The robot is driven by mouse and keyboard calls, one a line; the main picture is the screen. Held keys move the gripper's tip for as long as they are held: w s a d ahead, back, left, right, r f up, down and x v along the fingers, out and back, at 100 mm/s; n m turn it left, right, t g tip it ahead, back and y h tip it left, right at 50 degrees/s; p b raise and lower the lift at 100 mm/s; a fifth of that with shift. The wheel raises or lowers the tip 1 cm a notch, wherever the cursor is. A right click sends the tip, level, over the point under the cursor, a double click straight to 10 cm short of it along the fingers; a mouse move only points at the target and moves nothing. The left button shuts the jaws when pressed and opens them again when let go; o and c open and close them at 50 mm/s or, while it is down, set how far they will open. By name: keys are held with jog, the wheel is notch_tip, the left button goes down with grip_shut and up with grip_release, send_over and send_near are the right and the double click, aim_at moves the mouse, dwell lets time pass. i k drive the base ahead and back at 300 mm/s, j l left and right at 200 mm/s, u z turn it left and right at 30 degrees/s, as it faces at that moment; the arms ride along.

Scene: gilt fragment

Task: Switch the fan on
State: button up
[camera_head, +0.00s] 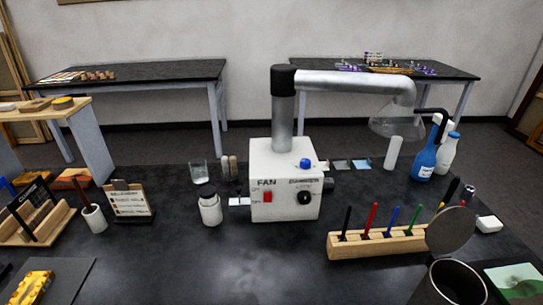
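The fan unit is a white box (284,180) standing on the dark table in the middle of the view. Its front is marked "FAN" at the left, above a small red switch (267,197). Small marks beside the switch are too small to read surely, and I cannot tell its position. A black knob (304,198) sits at the right under a label that seems to read "DAMPER". A blue knob or button (306,164) is at the upper right. A metal duct (345,82) rises from the box to a clear hood (396,125). My gripper is not in view.
A white-bodied jar (210,209) stands close left of the box. A wooden pen rack (377,244) stands at front right, near a dark open canister (452,288). Blue (424,162) and white bottles are behind right. The table before the box is clear.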

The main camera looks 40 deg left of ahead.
aim_at(267, 196)
jog(key=u, duration=1.05)
